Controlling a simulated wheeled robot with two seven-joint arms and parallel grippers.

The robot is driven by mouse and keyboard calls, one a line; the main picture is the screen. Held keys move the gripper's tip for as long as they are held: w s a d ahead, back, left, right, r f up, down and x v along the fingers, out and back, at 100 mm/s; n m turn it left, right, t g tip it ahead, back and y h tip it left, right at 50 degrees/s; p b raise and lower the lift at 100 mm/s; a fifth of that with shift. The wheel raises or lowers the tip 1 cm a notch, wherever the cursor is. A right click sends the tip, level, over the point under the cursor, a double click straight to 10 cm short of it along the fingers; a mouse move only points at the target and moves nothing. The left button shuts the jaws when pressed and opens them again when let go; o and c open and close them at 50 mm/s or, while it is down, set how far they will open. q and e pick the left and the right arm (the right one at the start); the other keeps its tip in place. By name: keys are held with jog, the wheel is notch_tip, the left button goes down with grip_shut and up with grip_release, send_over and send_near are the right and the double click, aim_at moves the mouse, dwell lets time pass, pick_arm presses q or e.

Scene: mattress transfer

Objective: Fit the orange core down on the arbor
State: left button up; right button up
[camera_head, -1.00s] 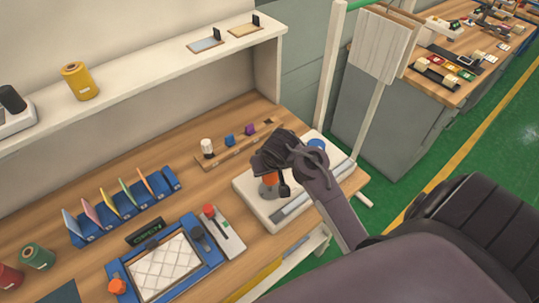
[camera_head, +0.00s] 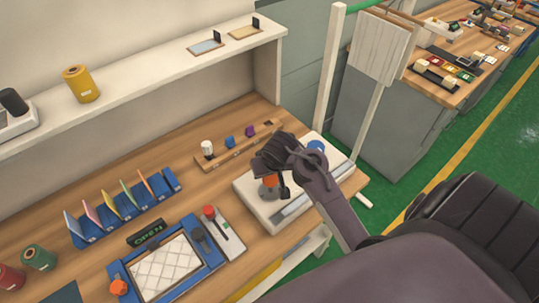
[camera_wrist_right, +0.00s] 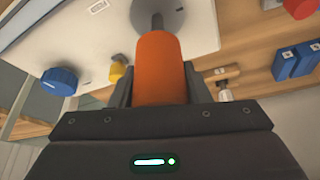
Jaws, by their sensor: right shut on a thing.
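The orange core (camera_wrist_right: 160,68) is between the fingers of my right gripper (camera_wrist_right: 160,95) in the right wrist view. In the head view the core (camera_head: 270,181) shows as a small orange patch under my right gripper (camera_head: 277,178), above the white machine base (camera_head: 247,200). The arbor (camera_wrist_right: 157,21) is a short dark pin on a grey disc (camera_wrist_right: 148,14), in line with the core's far end. Some of the pin shows between core and disc. I cannot tell whether the core is around its tip. My left gripper is out of view.
A blue knob (camera_wrist_right: 60,81) and a yellow part (camera_wrist_right: 117,71) sit on the machine. A wooden rack with a white piece (camera_head: 207,148) and blue and purple pieces is behind it. A blue-framed tray (camera_head: 183,285) lies to the left. A white post (camera_head: 331,70) stands at the right.

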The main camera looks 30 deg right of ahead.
aim_at(273, 177)
jog(key=shift+f+b, duration=1.65)
jog(key=shift+f, duration=1.1)
jog(key=o, duration=1.1)
jog(key=shift+c, duration=0.2)
jog(key=v, duration=0.7)
jog(key=shift+s+a+r+b, duration=0.1)
jog(key=shift+s+r+b, duration=0.1)
jog(key=shift+r+b, duration=0.15)
jog(key=shift+f, duration=0.1)
